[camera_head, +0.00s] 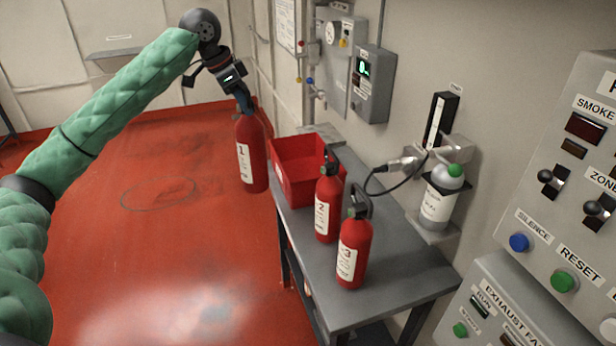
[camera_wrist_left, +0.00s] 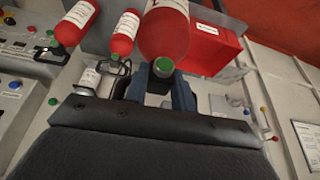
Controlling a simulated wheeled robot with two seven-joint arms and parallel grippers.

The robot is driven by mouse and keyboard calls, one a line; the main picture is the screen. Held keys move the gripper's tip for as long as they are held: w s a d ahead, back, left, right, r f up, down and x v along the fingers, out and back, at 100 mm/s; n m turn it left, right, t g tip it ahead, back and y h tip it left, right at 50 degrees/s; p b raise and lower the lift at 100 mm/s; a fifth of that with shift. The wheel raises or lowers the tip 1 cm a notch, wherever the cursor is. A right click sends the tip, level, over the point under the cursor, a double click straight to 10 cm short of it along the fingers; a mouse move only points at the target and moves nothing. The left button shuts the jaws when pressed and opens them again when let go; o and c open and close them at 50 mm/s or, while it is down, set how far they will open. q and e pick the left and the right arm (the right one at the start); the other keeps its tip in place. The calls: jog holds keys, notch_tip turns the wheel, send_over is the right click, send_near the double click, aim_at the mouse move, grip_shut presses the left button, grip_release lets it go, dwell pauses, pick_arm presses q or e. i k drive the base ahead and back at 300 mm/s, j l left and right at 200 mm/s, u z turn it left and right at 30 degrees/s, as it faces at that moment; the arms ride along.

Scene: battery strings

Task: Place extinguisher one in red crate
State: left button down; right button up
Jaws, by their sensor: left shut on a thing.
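Extinguisher one (camera_head: 252,156), red with a white label marked 1, hangs upright from my left gripper (camera_head: 244,103). The gripper is shut on its top. It is held left of the red crate (camera_head: 308,184), off the table's edge and over the floor. The open crate stands at the far end of the grey table, and its inside looks empty where visible. In the left wrist view extinguisher one (camera_wrist_left: 165,32) is between the fingers (camera_wrist_left: 163,85), with the red crate (camera_wrist_left: 212,50) to its right. My right gripper is not in view.
Extinguisher two (camera_head: 328,200) and extinguisher three (camera_head: 353,250) stand on the grey table (camera_head: 385,278), nearer than the crate. A grey bottle with a green cap (camera_head: 440,198) sits on a wall bracket. Control panels (camera_head: 565,225) fill the right. The floor left of the table is clear.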

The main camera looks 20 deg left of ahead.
aim_at(305, 168)
jog(key=i+l, duration=0.1)
jog(key=i, duration=0.3)
jog(key=i+l, duration=0.1)
jog(key=i, duration=0.35)
